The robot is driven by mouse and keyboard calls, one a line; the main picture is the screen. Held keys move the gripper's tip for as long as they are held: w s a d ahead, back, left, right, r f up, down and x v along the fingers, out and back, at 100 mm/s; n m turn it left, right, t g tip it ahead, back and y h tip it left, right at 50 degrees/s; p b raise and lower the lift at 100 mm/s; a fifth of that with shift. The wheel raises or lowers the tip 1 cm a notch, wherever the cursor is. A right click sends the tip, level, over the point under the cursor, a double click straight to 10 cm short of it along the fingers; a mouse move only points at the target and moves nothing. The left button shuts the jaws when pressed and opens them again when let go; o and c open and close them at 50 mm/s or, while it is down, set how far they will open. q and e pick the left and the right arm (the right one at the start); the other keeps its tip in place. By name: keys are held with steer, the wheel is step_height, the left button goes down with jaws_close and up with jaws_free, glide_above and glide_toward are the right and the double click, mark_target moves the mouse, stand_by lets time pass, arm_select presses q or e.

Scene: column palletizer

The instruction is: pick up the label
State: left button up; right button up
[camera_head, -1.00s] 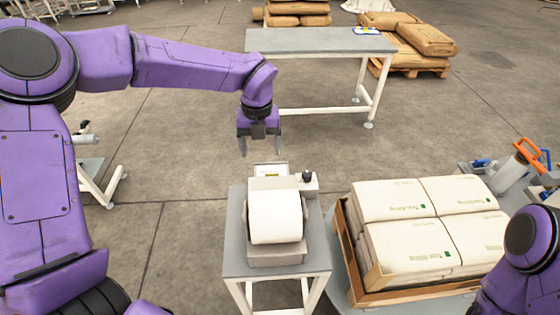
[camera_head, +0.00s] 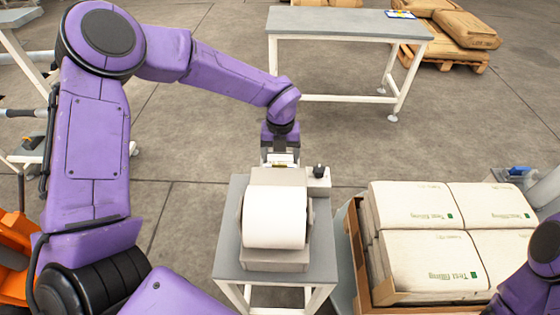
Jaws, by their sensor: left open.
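The label (camera_head: 283,160) is a small pale piece with a yellowish mark, at the far end of the label printer (camera_head: 278,260), which carries a big white roll (camera_head: 275,217). My left gripper (camera_head: 281,157) points down right at the label, its fingers to either side of it. It is open; whether the fingers touch the label I cannot tell. The fingertips are partly hidden behind the printer. Only a purple part of my right arm shows at the lower right; its gripper is out of view.
The printer stands on a small grey table (camera_head: 229,246). Brown sacks (camera_head: 466,29) lie on a pallet behind. Floor between is clear.

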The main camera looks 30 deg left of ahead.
mark_target(280, 160)
arm_select(q)
steer(key=f, duration=0.2)
steer(key=shift+s+a+f+p, duration=0.1)
steer(key=shift+s+f+p, duration=0.15)
steer(key=shift+f+p, duration=0.1)
steer(key=shift+w+f, duration=0.1)
steer(key=shift+f, duration=0.3)
steer(key=c, duration=1.1)
